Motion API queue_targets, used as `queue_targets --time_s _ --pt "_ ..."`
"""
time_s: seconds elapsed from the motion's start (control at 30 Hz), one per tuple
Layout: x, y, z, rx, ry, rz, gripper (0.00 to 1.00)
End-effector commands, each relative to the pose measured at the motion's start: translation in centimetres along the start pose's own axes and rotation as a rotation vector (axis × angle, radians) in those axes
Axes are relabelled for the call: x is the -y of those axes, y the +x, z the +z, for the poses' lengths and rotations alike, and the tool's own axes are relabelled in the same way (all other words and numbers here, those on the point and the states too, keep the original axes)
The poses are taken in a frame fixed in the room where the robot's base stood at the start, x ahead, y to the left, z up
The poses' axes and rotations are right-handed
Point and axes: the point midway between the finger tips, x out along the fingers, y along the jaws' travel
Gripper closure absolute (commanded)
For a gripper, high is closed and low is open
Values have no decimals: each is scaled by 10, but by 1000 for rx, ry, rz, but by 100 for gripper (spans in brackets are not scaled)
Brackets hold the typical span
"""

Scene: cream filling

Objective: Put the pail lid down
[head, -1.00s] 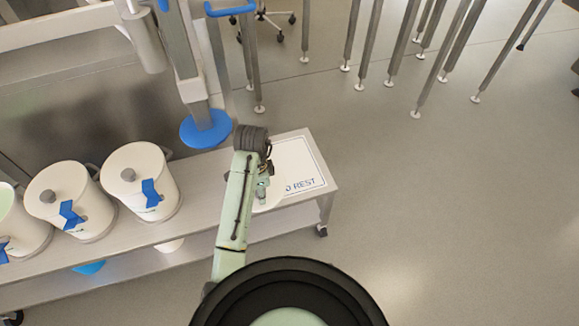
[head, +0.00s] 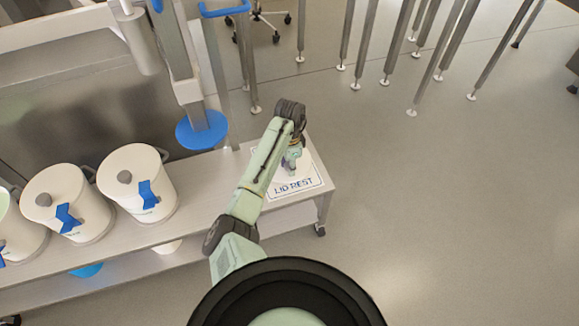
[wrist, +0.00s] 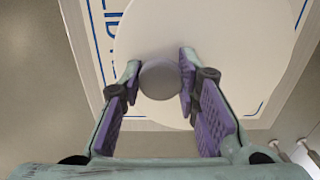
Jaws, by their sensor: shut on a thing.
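The pail lid (wrist: 215,40) is a white disc with a grey knob (wrist: 160,82), seen in the wrist view. My gripper (wrist: 160,64) is shut on the knob, one purple-padded finger on each side. The lid lies over the white LID REST mat (wrist: 88,62), whose blue border and letters show around it. In the head view my gripper (head: 291,165) is above the mat (head: 312,186) at the table's right end, and my arm hides much of the lid. I cannot tell whether the lid touches the mat.
Two lidded white pails (head: 138,190) (head: 66,205) with blue tape stand on the steel table (head: 205,190) to the left. Another pail (head: 14,238) at the left edge looks open.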

Motion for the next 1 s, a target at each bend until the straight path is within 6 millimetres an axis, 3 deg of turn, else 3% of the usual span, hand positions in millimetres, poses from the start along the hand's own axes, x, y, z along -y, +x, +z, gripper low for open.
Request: queue_targets --time_s 0.13,0.5,0.53,0.83,1.0 --pt "0 14 0 1 0 0 100" --pt "0 20 0 0 1 0 100" --pt "0 20 0 0 1 0 70" --pt "0 19 0 0 1 0 51" --pt "0 19 0 0 1 0 51"
